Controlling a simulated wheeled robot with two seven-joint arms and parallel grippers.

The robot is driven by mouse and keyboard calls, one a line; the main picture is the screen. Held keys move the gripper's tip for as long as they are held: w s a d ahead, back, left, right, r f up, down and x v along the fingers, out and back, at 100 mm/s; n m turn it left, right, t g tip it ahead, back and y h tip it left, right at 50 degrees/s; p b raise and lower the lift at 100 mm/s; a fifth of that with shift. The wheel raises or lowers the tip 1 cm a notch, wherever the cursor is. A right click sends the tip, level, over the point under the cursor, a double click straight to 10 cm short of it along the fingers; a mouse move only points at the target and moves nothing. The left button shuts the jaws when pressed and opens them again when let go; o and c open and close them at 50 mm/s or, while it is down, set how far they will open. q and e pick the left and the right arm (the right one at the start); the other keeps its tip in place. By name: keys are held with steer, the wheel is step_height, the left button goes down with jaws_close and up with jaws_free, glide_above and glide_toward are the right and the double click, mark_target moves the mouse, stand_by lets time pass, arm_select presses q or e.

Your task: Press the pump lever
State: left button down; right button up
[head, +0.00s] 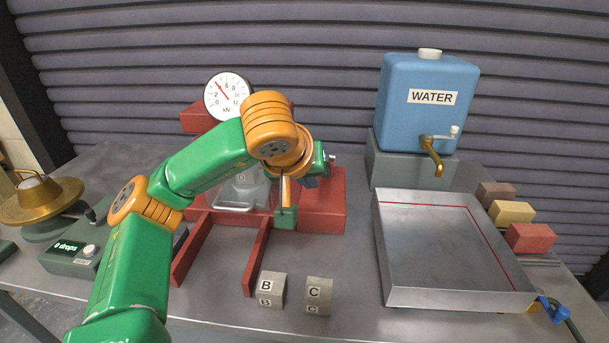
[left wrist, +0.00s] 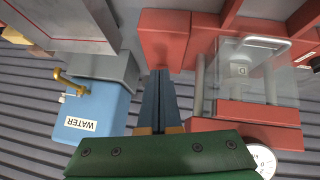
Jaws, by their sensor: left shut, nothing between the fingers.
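The red press (head: 335,215) stands mid-table, with a round kN gauge (head: 228,97) on top whose red needle points up and left. Its red block shows in the left wrist view (left wrist: 165,38), just beyond my fingertips. My left gripper (head: 311,182) is shut and empty over the right part of the press. Its dark blue fingers (left wrist: 158,75) lie together in the left wrist view. I cannot clearly make out the pump lever; a small grey stub (head: 332,157) shows just right of my gripper. My left arm hides much of the press. My right gripper is out of view.
A blue water tank (head: 415,115) with a brass tap stands at back right, behind a metal tray (head: 440,295). Blocks B (head: 271,288) and C (head: 318,294) lie at the front. A drops display (head: 70,250) and a brass-topped device (head: 40,205) are at left.

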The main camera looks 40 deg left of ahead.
arm_select(q)
steer(key=shift+v, duration=1.55)
steer(key=shift+s+d+f, duration=0.1)
steer(key=shift+d, duration=0.05)
